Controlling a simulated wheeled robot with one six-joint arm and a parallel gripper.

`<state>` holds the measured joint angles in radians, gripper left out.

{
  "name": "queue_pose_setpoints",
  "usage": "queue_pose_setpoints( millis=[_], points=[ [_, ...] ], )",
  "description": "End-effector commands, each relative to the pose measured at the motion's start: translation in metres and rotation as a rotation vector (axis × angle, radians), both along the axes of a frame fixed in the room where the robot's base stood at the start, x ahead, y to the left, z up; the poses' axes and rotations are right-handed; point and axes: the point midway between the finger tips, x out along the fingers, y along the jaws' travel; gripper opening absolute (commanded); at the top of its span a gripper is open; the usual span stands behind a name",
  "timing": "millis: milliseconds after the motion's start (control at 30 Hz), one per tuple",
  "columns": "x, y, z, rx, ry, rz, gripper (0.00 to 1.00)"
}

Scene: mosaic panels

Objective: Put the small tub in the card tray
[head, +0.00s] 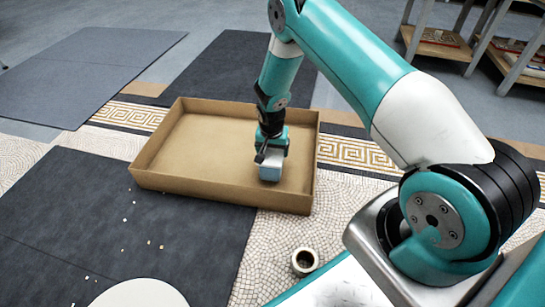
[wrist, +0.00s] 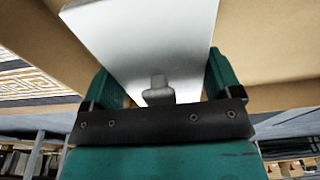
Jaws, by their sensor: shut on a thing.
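The card tray (head: 210,185) is a shallow open brown box on the floor, left of centre in the head view. My gripper (head: 271,160) points down inside the tray's outline, toward its right side. It is shut on a pale grey-white, box-like thing, which I take to be the small tub (head: 270,174). In the wrist view the tub (wrist: 140,35) fills the space between the two teal fingers of my gripper (wrist: 162,82). The tray's brown card (wrist: 270,45) shows behind it. I cannot tell whether the tub touches the tray floor.
A small round pot (head: 305,262) with a dark inside stands on the mosaic floor in front of the tray. Dark mats (head: 110,205) with small loose chips lie to the left. A white disc (head: 138,294) is at the bottom edge. Shelves (head: 440,45) stand back right.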

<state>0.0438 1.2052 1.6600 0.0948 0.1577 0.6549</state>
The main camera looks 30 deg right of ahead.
Motion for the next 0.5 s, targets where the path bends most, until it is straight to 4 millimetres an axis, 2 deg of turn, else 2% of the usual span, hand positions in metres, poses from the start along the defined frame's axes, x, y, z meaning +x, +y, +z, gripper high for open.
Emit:
queue_pose_setpoints(
  millis=[33,100,500],
  points=[
    [0.000,0.000,-0.015,0.001,0.001,0.000,0.49],
    [0.000,0.000,-0.023,0.000,0.000,0.000,0.49],
    [0.000,0.000,-0.026,0.000,0.000,0.000,0.49]
  ],
)
